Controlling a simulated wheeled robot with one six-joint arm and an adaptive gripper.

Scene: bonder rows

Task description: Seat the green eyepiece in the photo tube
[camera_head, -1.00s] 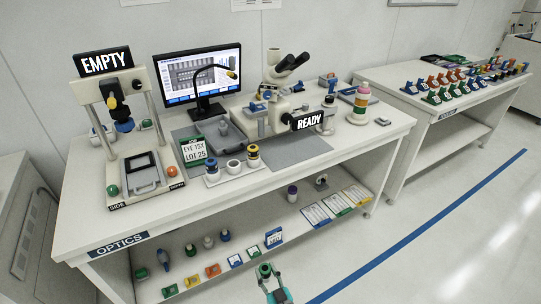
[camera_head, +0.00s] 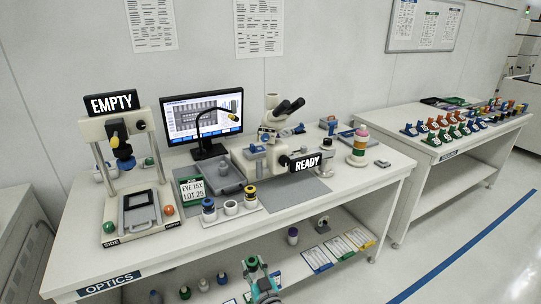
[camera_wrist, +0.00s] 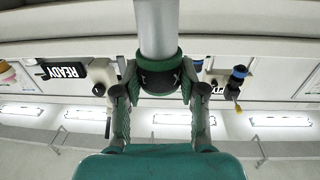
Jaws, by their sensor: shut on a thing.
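My gripper (camera_head: 258,278) is shut on the green eyepiece (camera_head: 252,264), in front of the optics bench and below its top in the picture. In the wrist view my gripper (camera_wrist: 158,95) has a finger on each side of the eyepiece (camera_wrist: 160,78), which shows a green collar, a dark band and a silver tube. The microscope (camera_head: 270,135) stands on the bench with two dark, angled eyepieces. A short upright cream tube (camera_head: 271,101) on its head looks like the photo tube; its opening is too small to make out.
The READY sign (camera_head: 307,162) stands before the microscope. A holder with several eyepieces (camera_head: 231,208) is near the bench's front edge. A press-like stand with an EMPTY sign (camera_head: 111,103) is at left. The lower shelf holds small parts and cards (camera_head: 339,248). Floor at right is clear.

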